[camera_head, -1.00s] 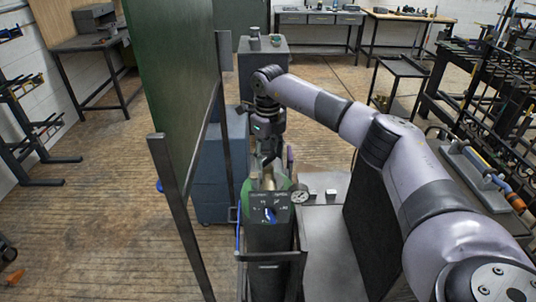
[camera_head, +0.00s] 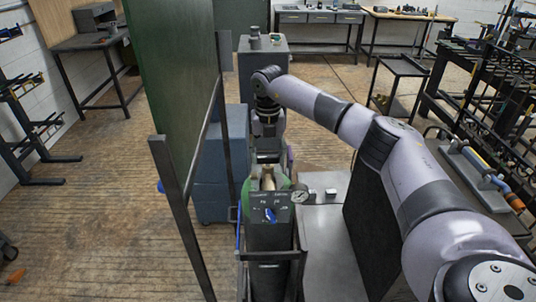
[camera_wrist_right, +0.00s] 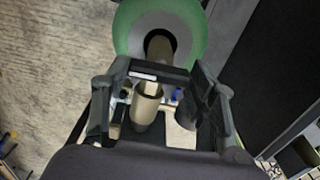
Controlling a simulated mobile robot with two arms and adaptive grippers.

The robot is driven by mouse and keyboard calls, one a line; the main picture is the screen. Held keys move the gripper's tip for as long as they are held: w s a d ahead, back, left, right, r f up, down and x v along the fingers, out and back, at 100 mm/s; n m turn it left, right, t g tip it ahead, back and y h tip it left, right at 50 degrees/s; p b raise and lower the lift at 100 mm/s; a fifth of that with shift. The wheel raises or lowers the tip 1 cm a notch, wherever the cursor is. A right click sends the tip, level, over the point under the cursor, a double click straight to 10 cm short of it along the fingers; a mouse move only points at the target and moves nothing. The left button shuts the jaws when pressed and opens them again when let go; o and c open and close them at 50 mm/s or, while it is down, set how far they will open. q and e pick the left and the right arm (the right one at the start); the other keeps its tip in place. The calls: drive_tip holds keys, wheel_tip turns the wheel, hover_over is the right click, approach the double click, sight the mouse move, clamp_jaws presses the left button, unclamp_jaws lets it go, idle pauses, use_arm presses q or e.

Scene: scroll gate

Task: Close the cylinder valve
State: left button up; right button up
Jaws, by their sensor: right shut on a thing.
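The gas cylinder (camera_head: 278,181) has a green shoulder and stands in a dark cart; the green top (camera_wrist_right: 197,28) also shows in the wrist view. Its brass-coloured valve (camera_head: 268,176) rises from the middle of the shoulder; brass parts of the valve (camera_wrist_right: 147,104) show between my fingers in the wrist view. My right gripper (camera_head: 267,160) is above the cylinder top, at the valve. In the wrist view my right gripper (camera_wrist_right: 158,76) has a finger on each side of the valve and is shut on it. The exact contact is partly hidden by the fingers. My left gripper is out of view.
A panel with a blue knob (camera_head: 270,215) and a round gauge (camera_head: 299,197) sit in front of the cylinder. A green screen in a metal frame (camera_head: 170,160) stands close on the left. A metal surface (camera_head: 323,225) lies to the right. Open floor is left.

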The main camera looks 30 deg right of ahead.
sight(268, 156)
drive_tip(key=shift+w+r+m, duration=0.1)
drive_tip(key=shift+r+m, duration=0.05)
drive_tip(key=shift+m, duration=0.25)
drive_tip(key=o, duration=1.2)
drive_tip(key=shift+c, duration=0.2)
wheel_tip(268, 156, up, 12)
